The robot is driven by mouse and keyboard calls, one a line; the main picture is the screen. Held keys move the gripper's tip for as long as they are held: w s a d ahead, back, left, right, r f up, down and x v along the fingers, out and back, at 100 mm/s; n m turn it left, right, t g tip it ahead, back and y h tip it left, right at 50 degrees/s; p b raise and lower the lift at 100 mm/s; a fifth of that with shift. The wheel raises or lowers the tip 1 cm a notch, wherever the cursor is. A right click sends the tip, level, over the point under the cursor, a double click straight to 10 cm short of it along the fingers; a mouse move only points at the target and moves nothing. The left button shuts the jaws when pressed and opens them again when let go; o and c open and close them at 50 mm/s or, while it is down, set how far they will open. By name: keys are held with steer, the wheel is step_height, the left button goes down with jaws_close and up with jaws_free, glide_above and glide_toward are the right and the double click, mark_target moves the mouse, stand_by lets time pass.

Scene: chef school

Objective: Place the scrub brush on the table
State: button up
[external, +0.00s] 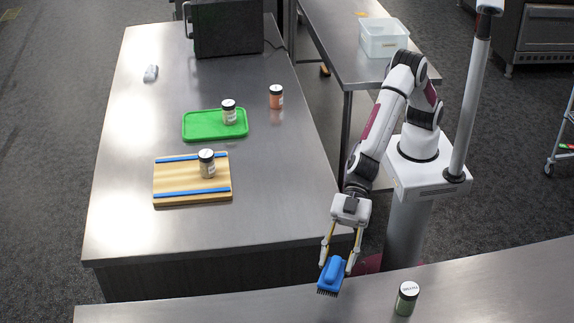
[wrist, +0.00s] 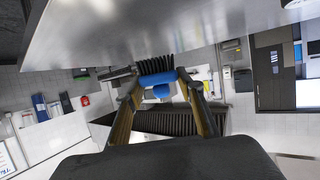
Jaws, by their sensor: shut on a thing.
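The blue scrub brush (external: 332,273) has dark bristles that point down in the external view. My gripper (external: 340,264) is shut on it, with one finger on each side. In the wrist view the brush (wrist: 158,78) sits between the two fingertips (wrist: 157,82), its bristles toward the grey metal surface. The brush is close to the back edge of the front steel counter (external: 240,311); I cannot tell whether it touches it. The large steel table (external: 240,205) is to the left, beyond the brush.
A jar (external: 406,298) stands on the front counter, right of the brush. The large table holds a wooden board (external: 175,180) with a jar (external: 207,163), a green tray (external: 195,126) with a jar (external: 229,112), another jar (external: 276,97) and a dark appliance (external: 228,28). Its near end is clear.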

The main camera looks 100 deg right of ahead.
mark_target(346, 261)
steer(key=shift+s+a+f+n+g+y, duration=0.15)
steer(key=shift+s+a+n+g, duration=0.15)
steer(key=shift+a, duration=0.15)
steer(key=shift+s+a+n+g+y, duration=0.15)
steer(key=shift+s+a+n+g, duration=0.1)
steer(key=shift+a, duration=0.2)
steer(key=shift+s+a+f+n+g, duration=0.2)
steer(key=shift+s+n+g, duration=0.05)
steer(key=shift+g, duration=0.1)
steer(key=shift+s+f, duration=0.1)
steer(key=shift+f, duration=0.25)
steer(key=shift+d, duration=0.1)
steer(key=shift+f, duration=0.15)
steer(key=shift+f, duration=3.1)
steer(key=shift+f, duration=1.9)
